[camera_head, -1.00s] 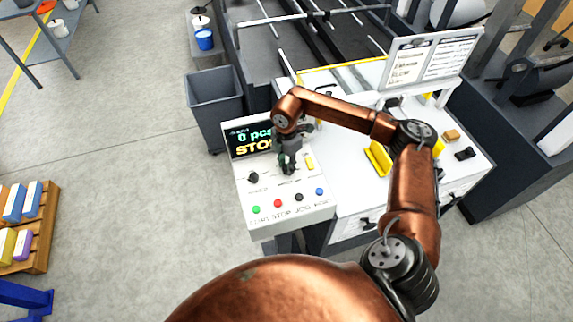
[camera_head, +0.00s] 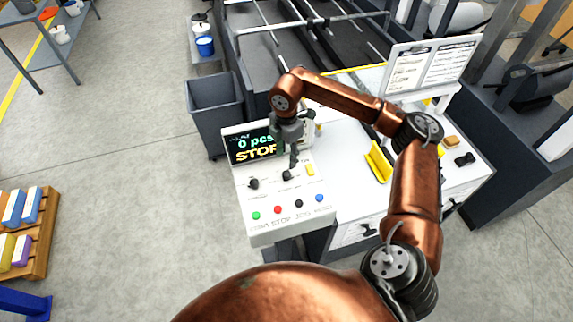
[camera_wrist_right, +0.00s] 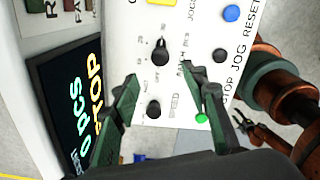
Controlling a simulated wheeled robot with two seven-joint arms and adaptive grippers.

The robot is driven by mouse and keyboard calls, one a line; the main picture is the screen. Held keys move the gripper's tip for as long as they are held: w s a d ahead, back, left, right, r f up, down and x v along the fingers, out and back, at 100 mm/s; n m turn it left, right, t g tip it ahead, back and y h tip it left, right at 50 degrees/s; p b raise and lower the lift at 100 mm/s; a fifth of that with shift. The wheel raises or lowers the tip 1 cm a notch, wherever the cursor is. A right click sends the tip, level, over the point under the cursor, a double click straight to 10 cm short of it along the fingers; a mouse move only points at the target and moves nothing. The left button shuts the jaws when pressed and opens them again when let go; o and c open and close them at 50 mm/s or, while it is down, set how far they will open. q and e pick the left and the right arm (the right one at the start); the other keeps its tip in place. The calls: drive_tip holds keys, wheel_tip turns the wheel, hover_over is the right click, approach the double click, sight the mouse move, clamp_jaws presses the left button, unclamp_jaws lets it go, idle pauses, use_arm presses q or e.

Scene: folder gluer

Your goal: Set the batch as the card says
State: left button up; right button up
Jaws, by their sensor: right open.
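The control panel (camera_head: 318,198) has a display (camera_head: 250,145) reading "0 pcs" and "STOP". A black knob (camera_head: 287,175) sits in its middle and another black knob (camera_head: 253,183) to the left; both show in the right wrist view, the middle knob (camera_wrist_right: 160,52) and the other knob (camera_wrist_right: 154,109). My right gripper (camera_head: 293,162) is open and empty above the middle knob, apart from it; its fingers (camera_wrist_right: 159,72) point toward that knob. The card board (camera_head: 432,65) stands at the back right, its text too small to read.
A yellow switch (camera_head: 310,169) is right of the middle knob. Green (camera_head: 256,215), red (camera_head: 278,209), black (camera_head: 298,203) and blue (camera_head: 319,198) buttons line the panel's front. A grey bin (camera_head: 215,105) stands behind left. A yellow piece (camera_head: 378,162) lies on the white table right.

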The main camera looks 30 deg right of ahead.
drive_tip(key=shift+r, duration=1.45)
drive_tip(key=shift+r, duration=0.1)
